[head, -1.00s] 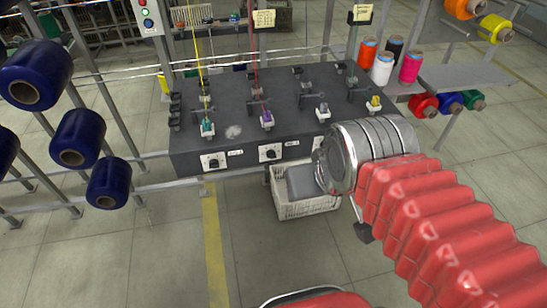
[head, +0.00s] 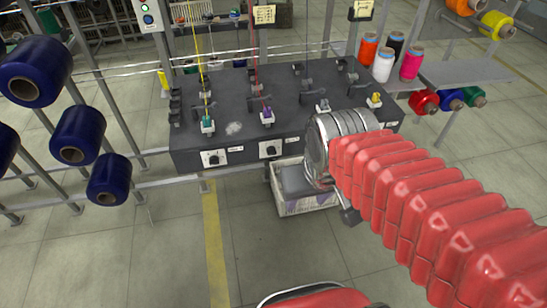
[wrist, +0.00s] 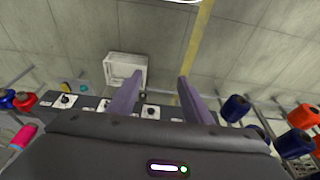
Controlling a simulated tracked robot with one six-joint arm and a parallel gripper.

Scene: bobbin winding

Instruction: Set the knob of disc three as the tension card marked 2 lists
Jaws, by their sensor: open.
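The dark machine block (head: 235,103) carries a row of discs with knob plates along its front. Two knobs show in the head view, a left one (head: 213,158) and one to its right (head: 270,149); my arm hides the front farther right. In the wrist view, which is turned over, a knob (wrist: 67,101), another plate (wrist: 104,106) and a third (wrist: 150,112) show. Two pale cards hang above, one (head: 264,15) and another (head: 361,10); their writing is unreadable. My gripper (wrist: 160,76) is open and empty, its fingers pointing past the block's front toward the floor.
A white crate (head: 307,206) stands on the floor under the block. Blue spools (head: 78,137) hang on a rack at left. Coloured cones (head: 383,66) stand on a shelf at right. The floor in front is open, with a yellow line (head: 213,230).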

